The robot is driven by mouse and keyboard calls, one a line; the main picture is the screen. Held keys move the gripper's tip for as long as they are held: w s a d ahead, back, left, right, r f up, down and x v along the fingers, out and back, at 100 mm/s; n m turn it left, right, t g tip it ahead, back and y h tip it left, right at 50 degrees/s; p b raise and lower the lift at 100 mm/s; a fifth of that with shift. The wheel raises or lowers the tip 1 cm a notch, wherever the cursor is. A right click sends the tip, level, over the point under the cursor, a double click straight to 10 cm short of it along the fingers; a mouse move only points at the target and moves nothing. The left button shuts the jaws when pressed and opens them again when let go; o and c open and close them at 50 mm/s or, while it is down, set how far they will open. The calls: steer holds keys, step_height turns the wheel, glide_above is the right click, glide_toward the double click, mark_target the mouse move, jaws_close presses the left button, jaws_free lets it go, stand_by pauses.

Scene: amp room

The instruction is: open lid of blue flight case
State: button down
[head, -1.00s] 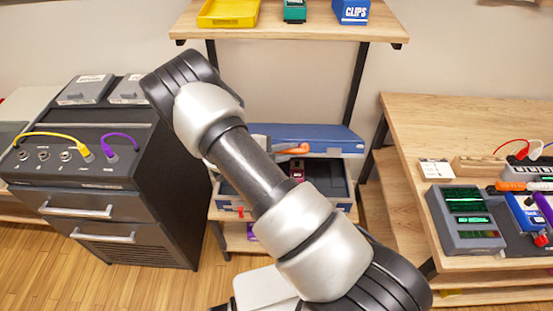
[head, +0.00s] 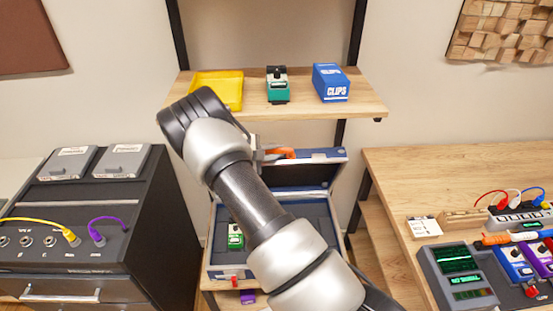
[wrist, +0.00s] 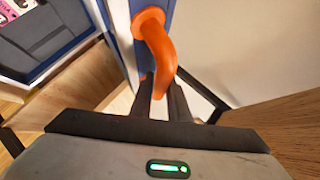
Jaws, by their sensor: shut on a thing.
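The blue flight case (head: 265,270) stands on a low wooden shelf unit, partly hidden behind my arm. Its lid (head: 318,171) is raised at the back, and its dark inside shows. An orange handle (head: 282,152) sticks out from the lid; in the wrist view the orange handle (wrist: 157,45) curves down between my fingers. My gripper (wrist: 160,97) is shut on the end of this handle. In the head view my gripper is mostly hidden by my own arm. A green pedal (head: 235,236) lies inside the case at the left.
A shelf above holds a yellow tray (head: 218,88), a green pedal (head: 277,88) and a blue CLIPS box (head: 331,83). A black drawer cabinet (head: 95,225) stands left. A wooden table (head: 440,180) with pedals and cables stands right.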

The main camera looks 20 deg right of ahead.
steer(key=shift+w, duration=0.2)
steer(key=c, duration=1.7)
jaws_free()
steer(key=shift+s, duration=0.1)
steer(key=shift+s+a+r, duration=0.1)
steer(key=shift+a, duration=0.3)
steer(key=v, duration=1.6)
steer(key=shift+a+r+b, duration=0.25)
steer(key=shift+r+b, duration=0.05)
steer(key=shift+b, duration=0.1)
